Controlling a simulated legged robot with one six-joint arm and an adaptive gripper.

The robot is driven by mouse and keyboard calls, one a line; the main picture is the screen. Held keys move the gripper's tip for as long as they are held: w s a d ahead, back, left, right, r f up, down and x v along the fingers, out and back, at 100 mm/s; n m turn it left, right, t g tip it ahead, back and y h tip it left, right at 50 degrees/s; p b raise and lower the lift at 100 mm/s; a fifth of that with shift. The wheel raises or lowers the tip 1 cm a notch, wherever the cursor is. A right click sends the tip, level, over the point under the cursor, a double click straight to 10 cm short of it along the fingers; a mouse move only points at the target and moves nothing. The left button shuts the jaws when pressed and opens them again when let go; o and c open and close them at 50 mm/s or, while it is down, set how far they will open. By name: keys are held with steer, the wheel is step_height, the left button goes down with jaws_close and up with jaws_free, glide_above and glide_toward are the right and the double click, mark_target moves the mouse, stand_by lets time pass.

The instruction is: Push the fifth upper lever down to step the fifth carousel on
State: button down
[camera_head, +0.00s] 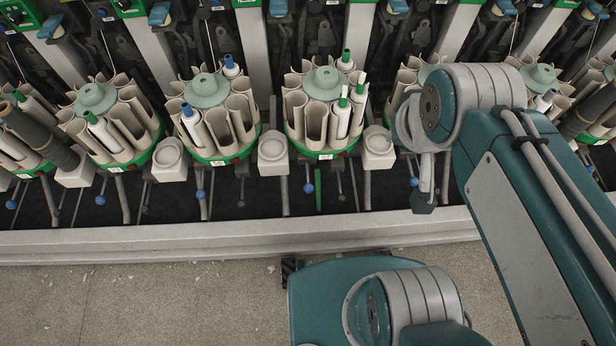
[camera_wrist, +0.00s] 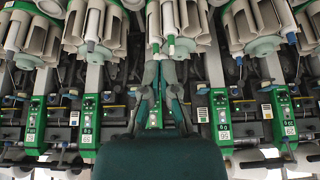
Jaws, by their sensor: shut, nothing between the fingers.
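A row of carousels with pale tubes and green rims runs across the head view; one sits at centre right (camera_head: 325,95), and another (camera_head: 420,75) is partly covered by my arm. Levers with blue knobs hang below the carousels, one at centre (camera_head: 308,188) and one near my wrist (camera_head: 413,182). I cannot tell which is the fifth upper lever. My gripper (camera_wrist: 160,72) is shut and empty in the wrist view, its fingers in front of the middle carousel's (camera_wrist: 178,25) underside. Contact with a lever cannot be made out. In the head view its fingertips cannot be made out.
Pale blocks with round cups (camera_head: 272,155) stand between the carousels. Green control panels (camera_wrist: 88,120) line the machine in the wrist view.

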steer(key=w+a+f+m+g, duration=0.1)
steer(key=w+a+f+m, duration=0.1)
steer(key=w+f, duration=0.3)
steer(key=m+g, duration=0.5)
steer(key=m, duration=0.3)
glide_above(309, 186)
steer(key=shift+y, duration=0.4)
steer(key=f, duration=2.9)
steer(key=shift+w+d+f, duration=0.25)
steer(key=shift+w+f, duration=0.05)
steer(key=shift+f, duration=0.05)
steer(key=f, duration=0.6)
steer(key=shift+s+a+f, duration=0.1)
steer(key=shift+s+a, duration=0.15)
steer(key=shift+f, duration=0.35)
